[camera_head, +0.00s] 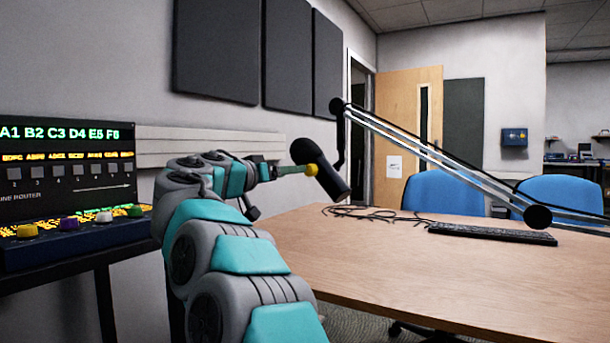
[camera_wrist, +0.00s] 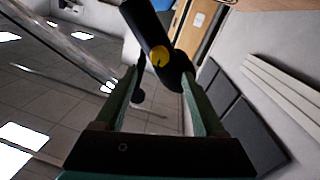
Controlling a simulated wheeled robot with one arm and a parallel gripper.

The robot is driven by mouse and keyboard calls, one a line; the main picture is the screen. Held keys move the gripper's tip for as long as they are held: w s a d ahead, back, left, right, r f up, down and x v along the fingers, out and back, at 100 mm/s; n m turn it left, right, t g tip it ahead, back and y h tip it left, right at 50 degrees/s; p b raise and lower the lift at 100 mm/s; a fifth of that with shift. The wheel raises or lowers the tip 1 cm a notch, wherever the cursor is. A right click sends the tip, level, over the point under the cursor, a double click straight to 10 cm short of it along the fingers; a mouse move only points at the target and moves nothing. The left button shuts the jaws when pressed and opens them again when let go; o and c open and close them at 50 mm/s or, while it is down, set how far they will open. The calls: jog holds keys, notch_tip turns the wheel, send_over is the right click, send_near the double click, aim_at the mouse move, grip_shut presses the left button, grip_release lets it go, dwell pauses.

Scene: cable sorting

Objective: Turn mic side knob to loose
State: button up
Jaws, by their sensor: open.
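The black microphone (camera_head: 322,170) hangs tilted from a boom arm (camera_head: 430,155) above the table. Its yellow side knob (camera_head: 311,169) faces my arm. In the wrist view the yellow knob (camera_wrist: 160,56) carries a small dark mark, and the microphone (camera_wrist: 148,28) reaches past the top edge. My gripper (camera_head: 300,170) is close to the knob in the head view. In the wrist view my gripper (camera_wrist: 162,75) is open, with one green finger on each side of the knob. I cannot tell whether either finger touches the knob or the microphone.
A wooden table (camera_head: 400,270) with a keyboard (camera_head: 492,233) and loose cables (camera_head: 365,213) lies below the microphone. A router panel (camera_head: 70,190) with coloured knobs stands at the left. Blue chairs (camera_head: 445,194) stand behind the table. The tabletop front is clear.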

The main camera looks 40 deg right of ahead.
aim_at(308, 169)
jog(key=p+x, duration=0.1)
jog(key=x, duration=0.6)
jog(key=shift+d+p, duration=0.3)
jog(key=shift+p, duration=0.1)
grip_shut()
